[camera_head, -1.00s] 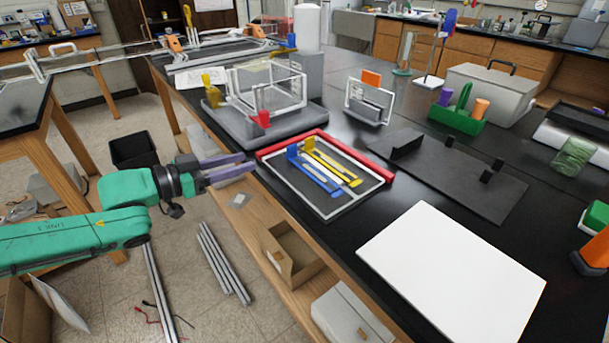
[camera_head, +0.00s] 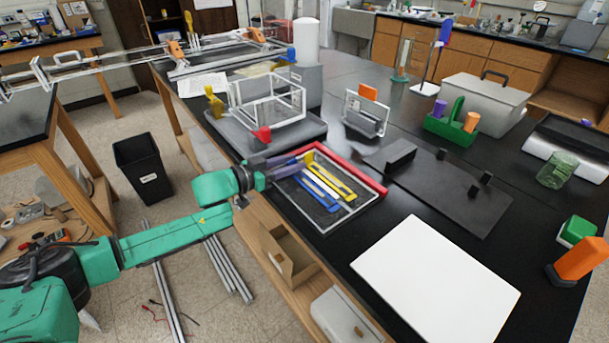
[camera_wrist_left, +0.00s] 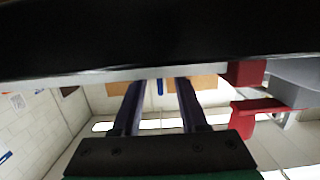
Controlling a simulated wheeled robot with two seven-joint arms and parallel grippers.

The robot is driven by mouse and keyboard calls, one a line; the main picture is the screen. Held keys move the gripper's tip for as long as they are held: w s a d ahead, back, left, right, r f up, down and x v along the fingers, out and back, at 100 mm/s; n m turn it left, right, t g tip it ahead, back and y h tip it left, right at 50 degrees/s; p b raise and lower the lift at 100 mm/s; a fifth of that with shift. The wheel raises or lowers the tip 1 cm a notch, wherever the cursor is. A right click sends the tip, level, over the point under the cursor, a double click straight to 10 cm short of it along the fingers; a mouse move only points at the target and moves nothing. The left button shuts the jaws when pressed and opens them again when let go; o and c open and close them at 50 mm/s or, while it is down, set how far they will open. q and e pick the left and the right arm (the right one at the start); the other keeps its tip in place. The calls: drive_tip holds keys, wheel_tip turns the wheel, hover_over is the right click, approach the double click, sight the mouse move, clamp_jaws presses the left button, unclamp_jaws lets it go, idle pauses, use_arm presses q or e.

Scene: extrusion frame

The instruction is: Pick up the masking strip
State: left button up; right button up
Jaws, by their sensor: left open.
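I cannot tell which is the masking strip. My left gripper (camera_head: 301,164) is open, with purple fingers, over the tray's left side near the far ends of the strips. The fingers hide part of the blue strip. In the left wrist view the open fingers (camera_wrist_left: 158,88) point ahead, with a small blue piece seen between them. My right gripper is not in view.
A white board (camera_head: 437,278) lies right of the tray. A black plate with upright blocks (camera_head: 455,192) stands behind it. A clear-framed box (camera_head: 268,103) on a grey base is behind the gripper. A green caddy (camera_head: 452,122) stands farther back.

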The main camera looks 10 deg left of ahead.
use_arm(q)
drive_tip(key=shift+w+d+f, duration=0.15)
drive_tip(key=shift+w, duration=0.05)
clamp_jaws()
wheel_tip(320, 180, up, 8)
drive_tip(key=shift+r+p, duration=0.25)
drive_tip(key=shift+p, duration=0.9)
wheel_tip(320, 180, up, 12)
drive_tip(key=p, duration=0.6)
drive_tip(key=shift+r+p, duration=0.85)
drive_tip(key=shift+p, duration=0.25)
drive_tip(key=shift+r+p, duration=0.35)
drive_tip(key=shift+p, duration=0.05)
